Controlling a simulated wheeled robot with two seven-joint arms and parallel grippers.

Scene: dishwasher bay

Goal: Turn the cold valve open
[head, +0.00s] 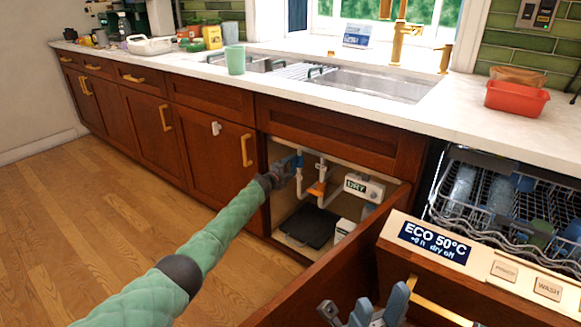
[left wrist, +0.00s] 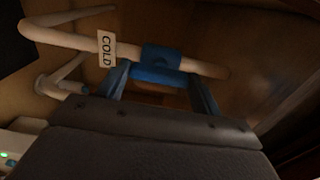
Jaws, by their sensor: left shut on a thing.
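The cold valve (left wrist: 161,56) is a blue fitting on a white pipe, beside a white tag (left wrist: 107,48) reading COLD. Its blue handle (left wrist: 155,76) lies between the fingers of my left gripper (left wrist: 160,82), which is shut on it. In the head view my left gripper (head: 294,164) reaches into the open sink cabinet at the pipes, and its arm and fingers hide most of the valve there. My right gripper (head: 379,306) shows at the bottom edge of the head view, with its two fingertips apart and nothing seen between them.
An orange valve (head: 317,188) sits on the pipes to the right, near a white box (head: 364,187) with a DRY display. A dark mat (head: 306,226) lies on the cabinet floor. The open dishwasher door (head: 440,255) and loaded rack (head: 505,205) stand to the right.

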